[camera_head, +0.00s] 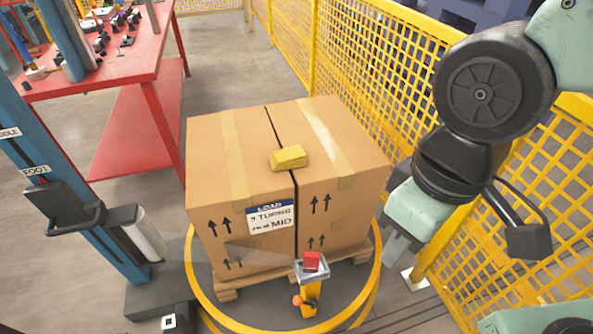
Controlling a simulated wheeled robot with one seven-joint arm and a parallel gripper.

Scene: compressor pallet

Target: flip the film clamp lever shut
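A small clamp stands at the front of the wrapped-goods turntable. It has a yellow post (311,293), a grey plate on top and a red block (312,262) on the plate. An orange ball-like knob (297,300) sits low at the left of the post; it may be the end of the lever. A thin, clear film strip (245,254) runs from the film roll (149,236) at left to the clamp. My gripper (396,250) hangs at the right, apart from the clamp and right of the boxes. Its fingers are too unclear to tell their opening.
Cardboard boxes (225,160) stand on a wooden pallet (228,291) inside a yellow ring, with a yellow pack (288,158) on top. A blue column (90,200) stands left, a red bench (135,65) behind it. Yellow mesh fence (385,60) closes the back and right, near my arm.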

